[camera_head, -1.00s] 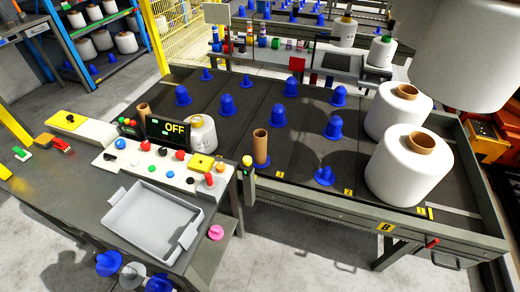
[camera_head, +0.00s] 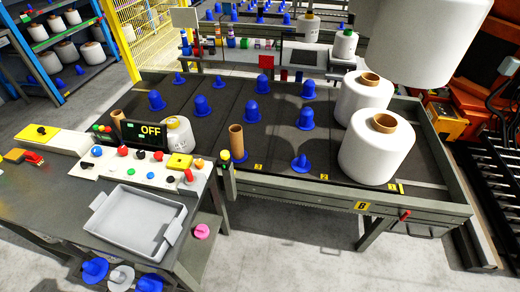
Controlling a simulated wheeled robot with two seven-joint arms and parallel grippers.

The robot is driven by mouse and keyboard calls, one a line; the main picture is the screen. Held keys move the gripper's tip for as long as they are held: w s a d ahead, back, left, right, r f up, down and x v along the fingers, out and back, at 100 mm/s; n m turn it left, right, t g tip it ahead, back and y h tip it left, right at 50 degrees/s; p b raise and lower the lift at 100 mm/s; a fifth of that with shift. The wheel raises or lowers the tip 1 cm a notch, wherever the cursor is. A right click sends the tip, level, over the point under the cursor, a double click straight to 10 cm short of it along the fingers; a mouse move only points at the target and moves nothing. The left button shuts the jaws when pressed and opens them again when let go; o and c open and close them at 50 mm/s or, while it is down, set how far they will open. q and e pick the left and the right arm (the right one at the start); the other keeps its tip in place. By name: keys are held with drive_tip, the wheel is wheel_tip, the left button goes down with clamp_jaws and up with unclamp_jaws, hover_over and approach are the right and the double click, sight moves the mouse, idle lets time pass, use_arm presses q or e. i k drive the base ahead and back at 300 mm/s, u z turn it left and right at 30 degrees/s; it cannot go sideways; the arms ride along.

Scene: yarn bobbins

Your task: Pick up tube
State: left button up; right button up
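A bare brown tube (camera_head: 236,141) stands upright on a blue holder at the front edge of the dark table (camera_head: 270,178). A second brown tube (camera_head: 117,122) shows partly behind the OFF display on the control desk. Two large white bobbins (camera_head: 376,152) with brown tube cores stand at the right of the table, one behind the other. Another large white bobbin (camera_head: 425,35) hangs at the top right, cut off by the picture edge. Neither of my grippers shows in this view.
Several blue cones (camera_head: 306,118) stand on the dark table. The control desk holds buttons, an OFF display (camera_head: 142,132) and a grey tray (camera_head: 135,222). A red-handled rail runs along the table front. Grey floor (camera_head: 290,240) is open in front.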

sight(236, 131)
drive_tip(key=z, duration=0.3)
drive_tip(key=k, duration=0.4)
drive_tip(key=z, duration=0.75)
drive_tip(key=i, duration=0.85)
drive_tip(key=u, duration=0.85)
drive_tip(key=i, duration=0.55)
drive_tip(key=u, duration=0.7)
